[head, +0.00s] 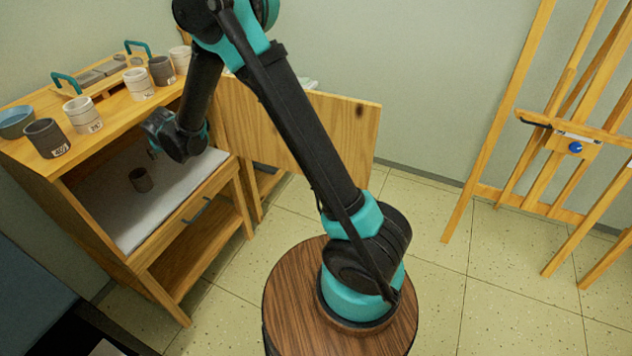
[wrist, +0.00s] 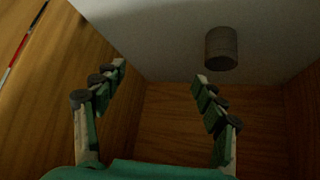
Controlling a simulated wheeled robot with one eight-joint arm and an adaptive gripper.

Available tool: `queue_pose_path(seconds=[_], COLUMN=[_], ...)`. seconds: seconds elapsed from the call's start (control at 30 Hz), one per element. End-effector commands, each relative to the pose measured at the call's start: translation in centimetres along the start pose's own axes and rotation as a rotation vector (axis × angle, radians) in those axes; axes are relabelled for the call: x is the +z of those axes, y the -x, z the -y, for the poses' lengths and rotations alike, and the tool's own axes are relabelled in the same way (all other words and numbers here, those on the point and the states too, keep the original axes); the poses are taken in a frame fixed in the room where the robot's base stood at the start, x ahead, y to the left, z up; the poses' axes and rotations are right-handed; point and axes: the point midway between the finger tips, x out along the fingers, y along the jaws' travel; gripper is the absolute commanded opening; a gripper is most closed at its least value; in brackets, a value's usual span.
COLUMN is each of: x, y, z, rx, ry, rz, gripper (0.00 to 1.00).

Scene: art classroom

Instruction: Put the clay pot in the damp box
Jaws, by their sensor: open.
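A small dark grey-brown pot (head: 141,180) stands upright on the pale floor of an open wooden cabinet, which I take to be the damp box (head: 172,252). In the wrist view the pot (wrist: 221,50) is beyond my right fingertip, on the pale surface. My gripper (head: 153,153) is at the cabinet's opening, apart from the pot. In the wrist view my gripper (wrist: 162,74) is open, with nothing between its fingers. I cannot tell for sure whether this pot or one on the cabinet top is the clay pot.
On the cabinet top stand a blue bowl (head: 15,122), dark pots (head: 46,138) (head: 162,70), labelled white pots (head: 83,114) (head: 139,84) and a tray with teal handles (head: 68,81). A wooden panel (head: 290,125) stands open right of the cabinet. Easels (head: 575,130) stand at right.

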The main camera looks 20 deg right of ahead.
Motion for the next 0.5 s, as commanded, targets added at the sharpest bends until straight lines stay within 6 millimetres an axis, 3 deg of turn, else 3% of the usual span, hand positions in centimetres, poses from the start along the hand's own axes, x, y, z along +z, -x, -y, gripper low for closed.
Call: queue_pose_path(seconds=[0.03,0.2,0.37,0.5], x=[0.3,2.7,6.6,11.1], y=[1.7,7.2,12.7,17.4], z=[-3.2,-12.2,-19.1,-23.8], rx=[0.020,0.074,0.114,0.142], ry=[-0.018,-0.069,-0.119,-0.163], rz=[0.018,0.079,0.137,0.187], gripper=[0.71,0.71,0.71,0.71])
